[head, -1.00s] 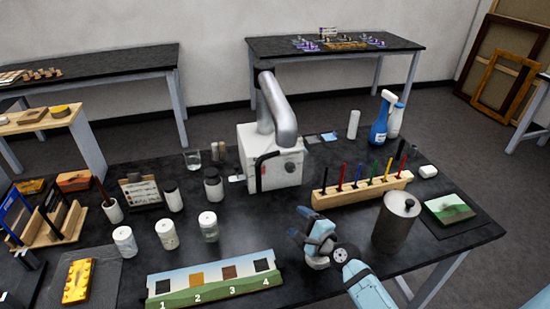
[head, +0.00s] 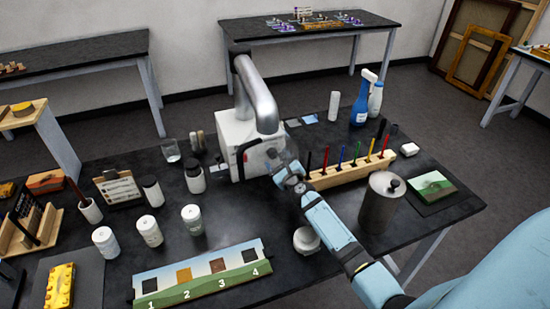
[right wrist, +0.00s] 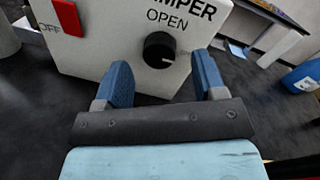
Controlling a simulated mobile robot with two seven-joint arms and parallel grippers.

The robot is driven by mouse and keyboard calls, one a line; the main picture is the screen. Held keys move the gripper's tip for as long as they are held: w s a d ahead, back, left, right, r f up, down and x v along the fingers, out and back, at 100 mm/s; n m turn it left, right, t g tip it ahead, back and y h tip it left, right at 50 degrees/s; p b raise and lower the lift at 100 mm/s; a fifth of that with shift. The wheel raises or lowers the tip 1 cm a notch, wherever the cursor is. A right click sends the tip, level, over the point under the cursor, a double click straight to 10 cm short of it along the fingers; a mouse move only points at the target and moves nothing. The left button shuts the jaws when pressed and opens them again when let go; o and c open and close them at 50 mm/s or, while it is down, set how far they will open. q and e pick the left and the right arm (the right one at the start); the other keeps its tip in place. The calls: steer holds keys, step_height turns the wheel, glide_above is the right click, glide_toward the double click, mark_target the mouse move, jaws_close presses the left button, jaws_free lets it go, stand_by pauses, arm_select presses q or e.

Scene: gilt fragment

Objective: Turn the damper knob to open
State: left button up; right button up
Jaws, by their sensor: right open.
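The damper knob (right wrist: 159,50) is round and black on the white front of the extractor box (right wrist: 110,40), below the printed word OPEN. A small pale mark shows low on its face. My right gripper (right wrist: 162,72) is open, with one blue finger to each side below the knob, and nothing between them. In the head view, my right gripper (head: 279,165) is in front of the white box (head: 233,130) and hides the knob. My left gripper is not in view.
A red switch (right wrist: 68,17) marked OFF sits left of the knob. A silver duct (head: 258,100) rises from the box. A wooden rack of coloured tools (head: 350,172) stands close to the right, with a metal canister (head: 382,203) in front. White jars (head: 150,230) stand to the left.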

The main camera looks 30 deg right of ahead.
steer(key=shift+w+d, duration=0.15)
steer(key=shift+w, duration=1.05)
steer(key=c, duration=0.9)
